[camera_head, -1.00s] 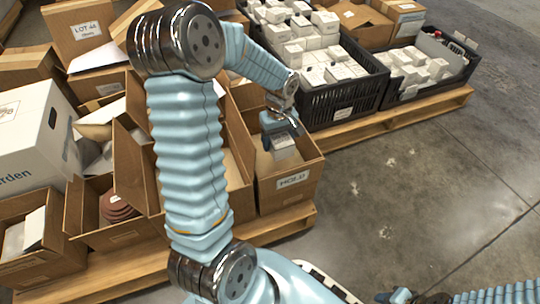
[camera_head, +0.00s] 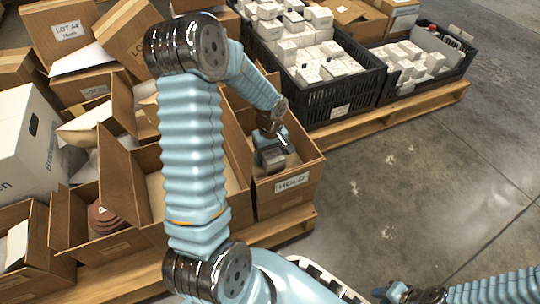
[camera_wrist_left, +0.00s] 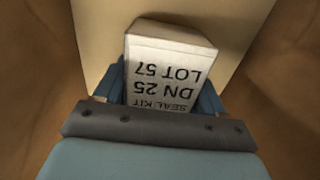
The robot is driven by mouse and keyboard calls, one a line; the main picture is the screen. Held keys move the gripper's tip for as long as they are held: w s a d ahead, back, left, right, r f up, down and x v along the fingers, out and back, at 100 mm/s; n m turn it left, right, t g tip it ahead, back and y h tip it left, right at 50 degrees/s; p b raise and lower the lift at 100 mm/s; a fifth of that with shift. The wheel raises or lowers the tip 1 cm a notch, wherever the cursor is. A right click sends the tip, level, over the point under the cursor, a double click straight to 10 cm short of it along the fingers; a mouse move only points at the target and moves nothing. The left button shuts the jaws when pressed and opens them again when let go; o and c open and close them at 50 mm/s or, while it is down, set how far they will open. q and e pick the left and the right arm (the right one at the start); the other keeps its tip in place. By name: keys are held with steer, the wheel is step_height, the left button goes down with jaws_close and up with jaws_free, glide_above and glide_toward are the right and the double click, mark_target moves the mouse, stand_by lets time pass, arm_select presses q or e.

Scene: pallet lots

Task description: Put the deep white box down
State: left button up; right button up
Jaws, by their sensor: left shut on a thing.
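My left gripper (camera_head: 272,155) reaches down into an open cardboard box labelled HOLD (camera_head: 290,192). In the left wrist view it is shut on the deep white box (camera_wrist_left: 165,68), whose face reads SEAL KIT, DN 25, LOT 57. One blue finger (camera_wrist_left: 210,100) shows on each side of it. The pale bottom of the cardboard box shows beyond the white box. I cannot tell whether the white box touches it. In the head view the gripper mostly hides the white box. My right gripper (camera_head: 400,293) shows only partly at the bottom edge; its jaws are unclear.
Black crates of small white boxes (camera_head: 330,92) stand on a pallet behind. Open cartons (camera_head: 105,225) crowd the left. A large white carton (camera_head: 28,140) stands at far left. The HOLD box walls rise close around my left gripper. Floor at right is clear.

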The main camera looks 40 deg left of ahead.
arm_select(q)
steer(key=o, duration=1)
steer(key=shift+r, duration=0.35)
step_height(320, 180, up, 12)
steer(key=p, duration=0.3)
steer(key=shift+f, duration=0.2)
